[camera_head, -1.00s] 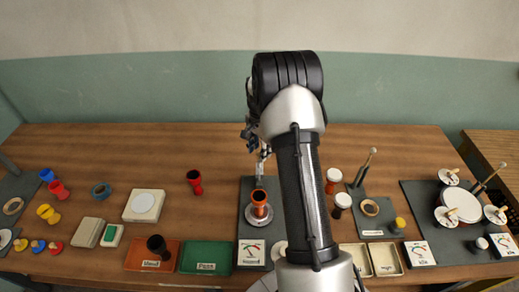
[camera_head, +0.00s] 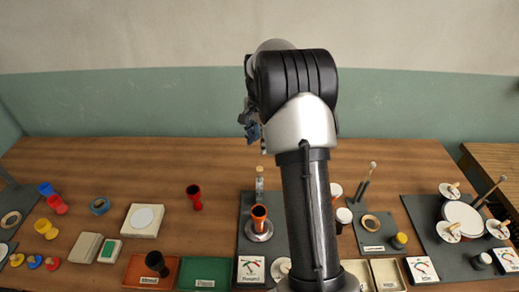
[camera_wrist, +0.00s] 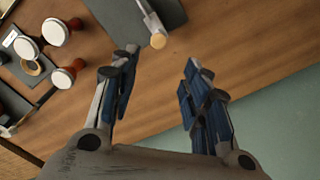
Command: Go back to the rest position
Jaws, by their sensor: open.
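My gripper (camera_wrist: 160,95) is open and empty in the wrist view, its two blue-padded fingers spread apart above the wooden table (camera_wrist: 225,80). In the head view my gripper (camera_head: 252,130) is partly hidden beside my arm, raised near the back of the table. An orange goblet drum (camera_head: 259,218) stands upright on a round metal base on a dark board (camera_head: 247,243), apart from my gripper. A small post with a tan tip (camera_head: 259,180) rises behind it.
A red goblet drum (camera_head: 194,197) stands left of the board. A green tray (camera_head: 207,272) and an orange tray (camera_head: 138,270) lie at the front. Boards with several drums and beaters fill the right. The back strip of the table is clear.

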